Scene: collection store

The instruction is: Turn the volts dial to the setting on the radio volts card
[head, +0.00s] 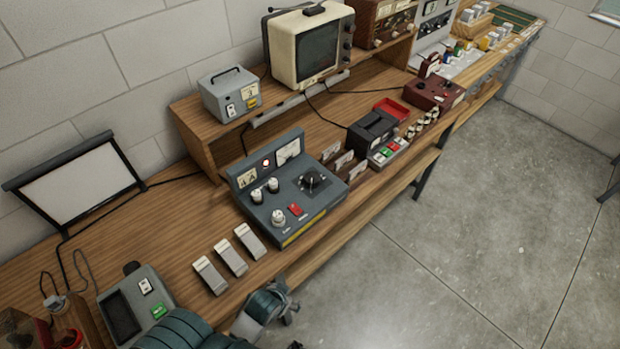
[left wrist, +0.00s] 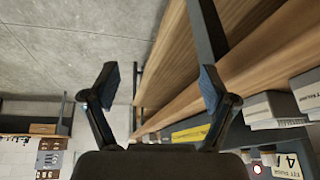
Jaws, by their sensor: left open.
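A blue-grey console (head: 290,190) stands on the bench in the head view, with several white knobs, a black round dial (head: 313,181), a red switch (head: 295,209) and meters on its raised back. I cannot read which control is the volts dial. Several small brown cards (head: 343,163) stand along the console's right side; their writing is too small to tell which is the radio volts card. My left gripper (head: 276,302) is below the console, near the bench's front edge and apart from the console. In the left wrist view its fingers (left wrist: 157,86) are spread and empty. My right gripper is not in view.
Three pale blocks (head: 231,258) lie on the bench left of the console. A grey instrument (head: 135,307) stands front left. A black box (head: 373,131) is right of the cards. A raised shelf (head: 205,140) runs behind. The floor (head: 450,240) in front is clear.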

